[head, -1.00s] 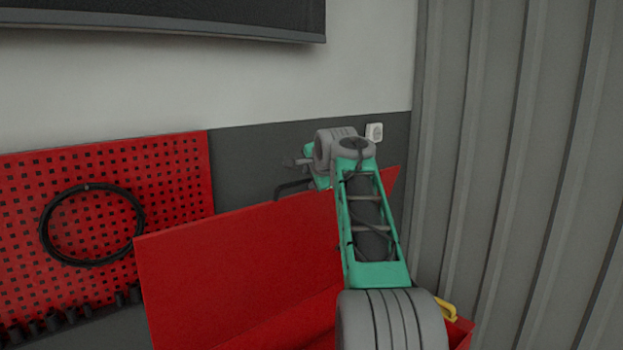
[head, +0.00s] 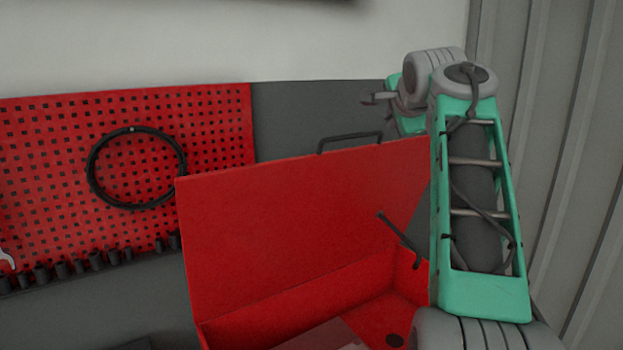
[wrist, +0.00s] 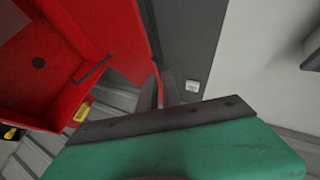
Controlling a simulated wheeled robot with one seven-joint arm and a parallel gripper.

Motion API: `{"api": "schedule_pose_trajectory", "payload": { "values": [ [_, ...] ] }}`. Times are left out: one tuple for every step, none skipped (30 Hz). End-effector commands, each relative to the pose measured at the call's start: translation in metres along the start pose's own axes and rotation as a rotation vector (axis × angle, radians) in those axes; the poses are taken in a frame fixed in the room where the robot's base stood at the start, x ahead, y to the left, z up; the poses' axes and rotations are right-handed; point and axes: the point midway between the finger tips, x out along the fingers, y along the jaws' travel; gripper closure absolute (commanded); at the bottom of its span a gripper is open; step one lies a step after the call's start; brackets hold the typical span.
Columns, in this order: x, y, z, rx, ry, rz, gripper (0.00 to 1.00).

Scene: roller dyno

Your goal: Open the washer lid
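The washer is a red box whose lid (head: 300,220) stands raised, with a dark handle (head: 350,140) on its top edge. The open basin (head: 310,306) shows below it, and a dark stay (head: 402,234) runs at the right side.
A red pegboard (head: 60,180) with a coiled black hose (head: 92,188) and a row of dark sockets (head: 80,267) is at the left. A corrugated grey wall (head: 560,130) is close on the right. A white wall socket (wrist: 193,86) shows in the wrist view.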

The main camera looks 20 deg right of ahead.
Motion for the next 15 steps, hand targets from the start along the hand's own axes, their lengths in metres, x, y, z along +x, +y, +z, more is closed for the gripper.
{"api": "schedule_pose_trajectory", "payload": {
  "values": [
    [-0.010, 0.034, -0.004, 0.008, 0.036, -0.008, 0.97],
    [-0.017, 0.049, -0.007, 0.014, 0.050, -0.003, 0.99],
    [-0.024, 0.072, -0.006, 0.015, 0.059, 0.011, 1.00],
    [-0.027, 0.093, -0.003, 0.014, 0.059, 0.027, 1.00],
    [-0.029, 0.113, 0.003, 0.008, 0.052, 0.038, 1.00],
    [-0.028, 0.139, 0.014, -0.001, 0.034, 0.040, 1.00],
    [-0.026, 0.155, 0.025, -0.010, 0.015, 0.031, 1.00],
    [-0.023, 0.170, 0.037, -0.018, -0.011, 0.015, 1.00],
    [-0.019, 0.186, 0.056, -0.028, -0.053, -0.017, 1.00],
    [-0.015, 0.196, 0.073, -0.031, -0.092, -0.048, 1.00],
    [-0.011, 0.204, 0.091, -0.031, -0.137, -0.086, 1.00],
    [-0.008, 0.212, 0.118, -0.021, -0.206, -0.145, 1.00],
    [-0.007, 0.214, 0.139, -0.005, -0.264, -0.195, 1.00],
    [-0.006, 0.216, 0.158, 0.018, -0.319, -0.247, 1.00],
    [-0.004, 0.219, 0.179, 0.061, -0.385, -0.314, 1.00]
  ]
}}
